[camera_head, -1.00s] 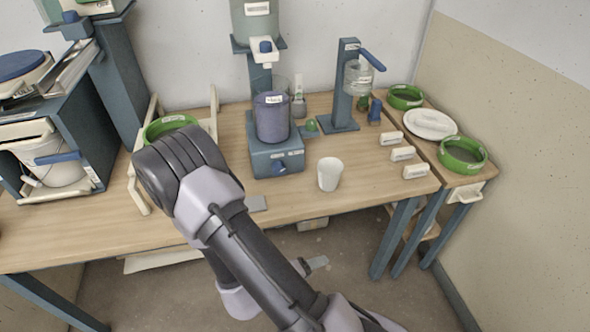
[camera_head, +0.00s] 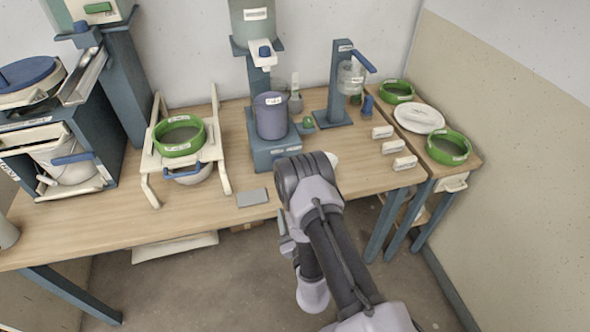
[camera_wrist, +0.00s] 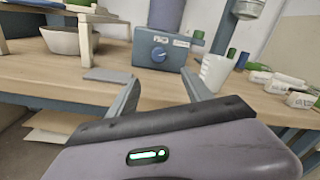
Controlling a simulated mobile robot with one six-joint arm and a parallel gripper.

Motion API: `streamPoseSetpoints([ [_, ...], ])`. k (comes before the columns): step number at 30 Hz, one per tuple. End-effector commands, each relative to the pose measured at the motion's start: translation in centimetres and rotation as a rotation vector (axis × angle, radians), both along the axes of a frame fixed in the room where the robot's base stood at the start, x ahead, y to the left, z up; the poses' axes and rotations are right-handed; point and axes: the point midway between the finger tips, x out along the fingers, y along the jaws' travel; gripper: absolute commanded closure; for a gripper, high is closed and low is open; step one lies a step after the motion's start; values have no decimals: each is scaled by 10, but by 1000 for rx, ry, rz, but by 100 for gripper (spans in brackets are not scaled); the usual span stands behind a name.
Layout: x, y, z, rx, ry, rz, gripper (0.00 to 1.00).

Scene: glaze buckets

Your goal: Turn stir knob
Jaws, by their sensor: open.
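The stir knob (camera_wrist: 159,54) is a round blue dial with a pale mark on the front of a blue-grey stirrer base (camera_wrist: 146,36). In the head view, the base (camera_head: 262,151) carries a purple bucket (camera_head: 270,116), and my arm hides the knob. My gripper (camera_wrist: 160,95) is open and empty in the wrist view, its two fingers spread below and in front of the knob, apart from it. In the head view my arm's wrist covers the fingertips.
A white cup (camera_wrist: 216,70) stands right of the base, close to the right finger. A grey plate (camera_head: 252,197) lies at the table's front edge. A cream stand with a green sieve (camera_head: 179,136) is left. White labelled blocks (camera_head: 390,147) lie right.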

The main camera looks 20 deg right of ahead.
Motion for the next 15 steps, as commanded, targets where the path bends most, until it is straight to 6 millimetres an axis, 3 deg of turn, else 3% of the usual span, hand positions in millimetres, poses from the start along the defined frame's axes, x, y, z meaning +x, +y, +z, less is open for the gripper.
streamPoseSetpoints([
  [4,27,-1,0,0,-4,-2,42],
  [15,133,-4,-2,4,-4,-1,42],
])
